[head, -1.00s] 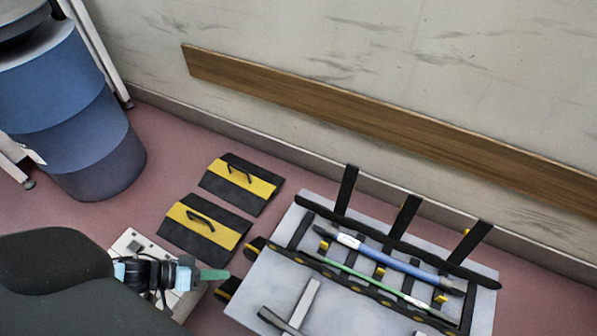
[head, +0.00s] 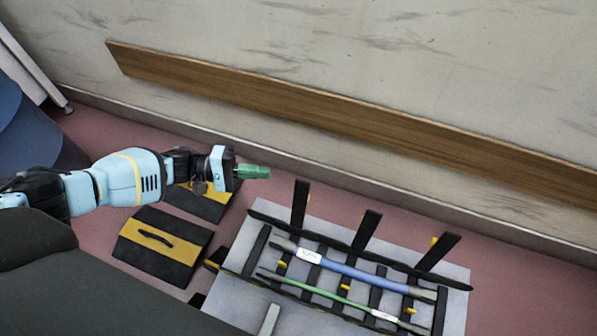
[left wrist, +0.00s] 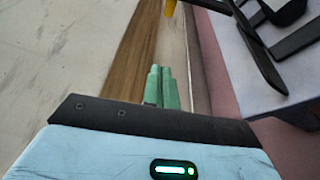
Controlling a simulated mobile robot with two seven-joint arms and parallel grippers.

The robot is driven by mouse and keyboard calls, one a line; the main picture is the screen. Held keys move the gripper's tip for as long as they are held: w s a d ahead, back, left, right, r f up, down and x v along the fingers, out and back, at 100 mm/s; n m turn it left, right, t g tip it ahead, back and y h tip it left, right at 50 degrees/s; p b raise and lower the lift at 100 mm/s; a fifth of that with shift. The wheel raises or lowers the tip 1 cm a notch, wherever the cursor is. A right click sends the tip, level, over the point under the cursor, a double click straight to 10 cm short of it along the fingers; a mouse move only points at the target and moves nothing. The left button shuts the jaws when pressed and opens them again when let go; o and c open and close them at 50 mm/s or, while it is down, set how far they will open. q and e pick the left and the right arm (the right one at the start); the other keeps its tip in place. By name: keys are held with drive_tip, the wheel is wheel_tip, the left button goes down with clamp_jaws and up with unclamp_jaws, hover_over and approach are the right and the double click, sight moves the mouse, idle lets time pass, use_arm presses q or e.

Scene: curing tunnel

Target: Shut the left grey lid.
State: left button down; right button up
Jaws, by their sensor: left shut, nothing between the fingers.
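Three dark grey flaps stand up along the back of a pale grey bench. The leftmost flap (head: 300,205) is upright; I cannot tell for sure that it is the left grey lid. The middle flap (head: 366,230) and right flap (head: 438,252) are also raised. My left gripper (head: 268,172), with green fingers, is shut and empty, up and to the left of the leftmost flap and apart from it in the picture. Its shut fingers also show in the left wrist view (left wrist: 162,88). My right gripper is not in view.
The bench (head: 455,310) carries a black frame with a blue rod (head: 365,273) and a green rod (head: 330,295). A black and yellow box (head: 160,245) with a handle lies on the floor at left; another is partly behind my arm. A wooden rail (head: 300,105) runs along the wall.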

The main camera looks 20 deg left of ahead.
sight(301, 202)
use_arm(q)
drive_tip(key=r+b+x, duration=0.1)
drive_tip(key=b+x, duration=0.1)
drive_tip(key=x, duration=0.8)
drive_tip(key=s, duration=0.4)
drive_tip(key=shift+s+r, duration=0.1)
drive_tip(key=shift+s, duration=0.05)
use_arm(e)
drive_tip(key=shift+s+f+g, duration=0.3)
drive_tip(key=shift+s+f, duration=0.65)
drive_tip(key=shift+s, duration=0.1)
use_arm(q)
drive_tip(key=shift+s, duration=0.1)
